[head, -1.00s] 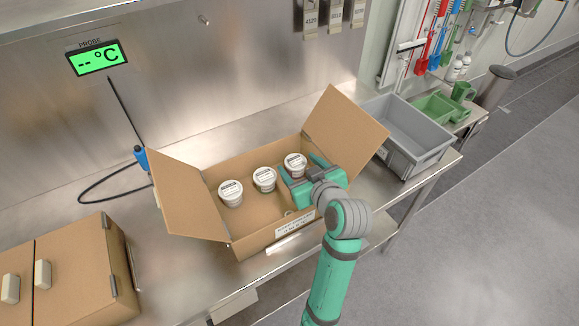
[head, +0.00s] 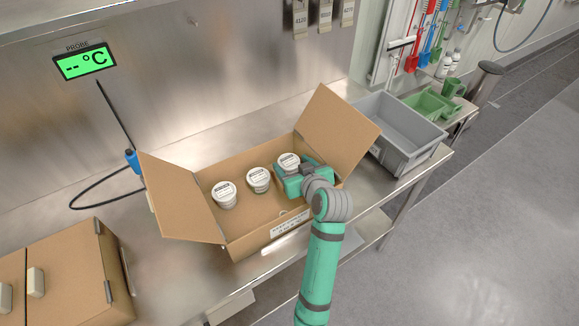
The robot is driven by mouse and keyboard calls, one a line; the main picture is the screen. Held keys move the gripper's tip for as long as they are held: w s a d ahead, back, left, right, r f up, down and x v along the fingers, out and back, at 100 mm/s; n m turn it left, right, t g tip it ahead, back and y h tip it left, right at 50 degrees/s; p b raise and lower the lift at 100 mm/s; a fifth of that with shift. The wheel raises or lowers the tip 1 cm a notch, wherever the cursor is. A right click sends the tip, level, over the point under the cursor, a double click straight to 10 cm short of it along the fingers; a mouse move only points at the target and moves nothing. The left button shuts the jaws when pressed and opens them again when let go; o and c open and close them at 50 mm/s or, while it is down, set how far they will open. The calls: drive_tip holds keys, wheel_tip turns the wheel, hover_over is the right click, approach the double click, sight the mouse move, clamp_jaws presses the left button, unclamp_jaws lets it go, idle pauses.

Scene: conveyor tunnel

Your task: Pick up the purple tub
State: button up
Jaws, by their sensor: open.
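Three white-lidded tubs stand in a row inside an open cardboard box (head: 268,246): a left tub (head: 224,194), a middle tub (head: 258,179) and a right tub (head: 288,161). Their lids carry printed labels. I cannot make out a purple colour on any of them. My green gripper (head: 297,170) is open, low over the right end of the box, close up against the right tub. It hides the lower part of that tub. I cannot tell whether the fingers touch it.
The box's open flaps (head: 338,132) rise at both ends. A grey crate (head: 420,152) stands to the right on the steel table. A closed carton (head: 75,275) is at the lower left. A probe display (head: 85,62) hangs on the wall, its blue-handled probe (head: 132,161) beside the box.

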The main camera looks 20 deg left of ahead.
drive_tip(key=shift+w+a+f, duration=0.3)
drive_tip(key=shift+w+a, duration=0.1)
drive_tip(key=shift+w, duration=0.1)
drive_tip(key=c, duration=0.9)
drive_tip(key=shift+r, duration=0.5)
wheel_tip(320, 180, up, 2)
drive_tip(key=shift+r, duration=0.1)
drive_tip(key=shift+s+d+r, duration=0.1)
drive_tip(key=shift+s+r, duration=1.55)
drive_tip(key=shift+s, duration=0.7)
drive_tip(key=shift+s+d+r, duration=0.1)
drive_tip(key=shift+s+r, duration=1.5)
drive_tip(key=shift+s, duration=0.75)
drive_tip(key=shift+s+d+r, duration=0.1)
drive_tip(key=shift+s+r, duration=1.55)
drive_tip(key=shift+s, duration=0.7)
